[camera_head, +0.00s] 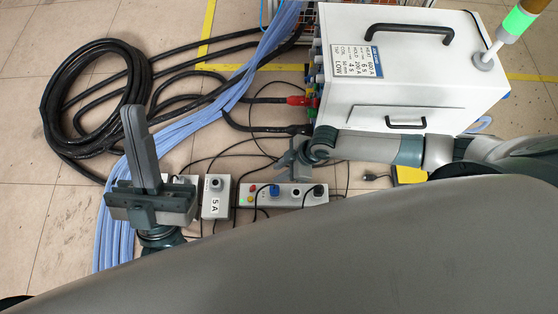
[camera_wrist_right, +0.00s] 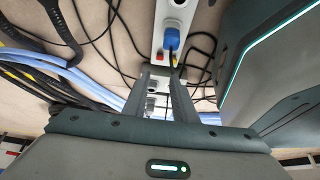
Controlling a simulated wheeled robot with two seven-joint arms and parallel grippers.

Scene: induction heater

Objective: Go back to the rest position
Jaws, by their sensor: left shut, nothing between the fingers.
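In the head view my left gripper (camera_head: 133,112) is at the left, over the blue hoses and left of the small grey box marked 5 A (camera_head: 216,197). Its fingers are together and empty. My right gripper (camera_head: 286,158) is near the front of the white heater cabinet (camera_head: 400,85), just above the grey control box (camera_head: 262,194) in the picture. In the right wrist view my right gripper (camera_wrist_right: 160,75) has its two fingers apart, with nothing seen held between them. The control box with its blue plug (camera_wrist_right: 171,39) shows beyond the fingertips.
A coil of thick black cable (camera_head: 62,100) lies on the floor at the left. Blue hoses (camera_head: 112,232) run past my left gripper. Thin black cables lie around the boxes. A signal lamp (camera_head: 516,22) stands on the cabinet. Bare floor shows at the far left.

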